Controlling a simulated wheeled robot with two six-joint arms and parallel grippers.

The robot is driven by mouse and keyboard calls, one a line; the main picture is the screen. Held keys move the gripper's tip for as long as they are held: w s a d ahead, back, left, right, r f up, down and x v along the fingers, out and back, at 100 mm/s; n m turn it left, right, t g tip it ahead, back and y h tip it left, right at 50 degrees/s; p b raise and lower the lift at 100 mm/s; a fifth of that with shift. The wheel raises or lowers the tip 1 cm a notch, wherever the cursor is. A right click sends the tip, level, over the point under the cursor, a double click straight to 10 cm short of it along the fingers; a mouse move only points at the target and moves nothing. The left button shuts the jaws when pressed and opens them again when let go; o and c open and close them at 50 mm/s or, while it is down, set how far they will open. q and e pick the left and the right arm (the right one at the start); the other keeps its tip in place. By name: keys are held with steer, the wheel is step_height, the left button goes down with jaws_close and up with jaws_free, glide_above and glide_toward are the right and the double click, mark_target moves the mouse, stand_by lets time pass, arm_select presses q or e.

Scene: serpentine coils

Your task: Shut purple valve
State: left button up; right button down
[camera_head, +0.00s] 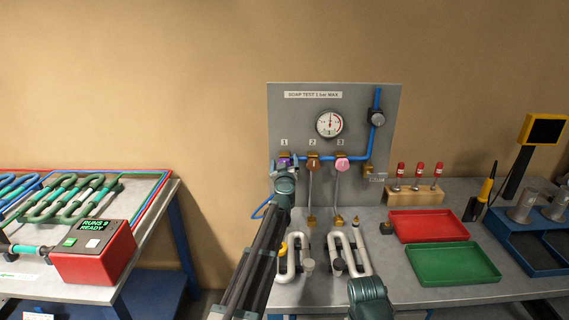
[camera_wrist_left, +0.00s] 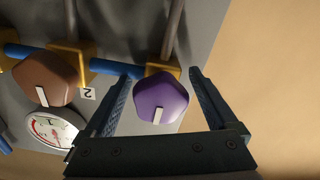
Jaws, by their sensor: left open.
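The purple valve (camera_head: 284,161) is the knob under number 1 on the grey panel, partly hidden by my left gripper in the head view. In the left wrist view the purple valve (camera_wrist_left: 161,98) is a rounded knob with a white mark, lying between the two open fingers. My left gripper (camera_head: 284,169) is at the valve; it also shows in the left wrist view (camera_wrist_left: 160,95), with a gap visible between each finger and the knob. Part of my right arm (camera_head: 368,298) shows at the bottom of the head view; its gripper fingers are not visible.
A brown knob (camera_head: 313,164) under number 2 and a pink knob (camera_head: 342,163) under number 3 sit right of the purple one. A gauge (camera_head: 330,123) is above. White coils (camera_head: 349,251), a red tray (camera_head: 428,226) and a green tray (camera_head: 453,263) lie on the bench.

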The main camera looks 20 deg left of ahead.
arm_select(q)
steer(key=v, duration=1.3)
steer(key=shift+s, duration=0.35)
steer(key=shift+s+d, duration=0.1)
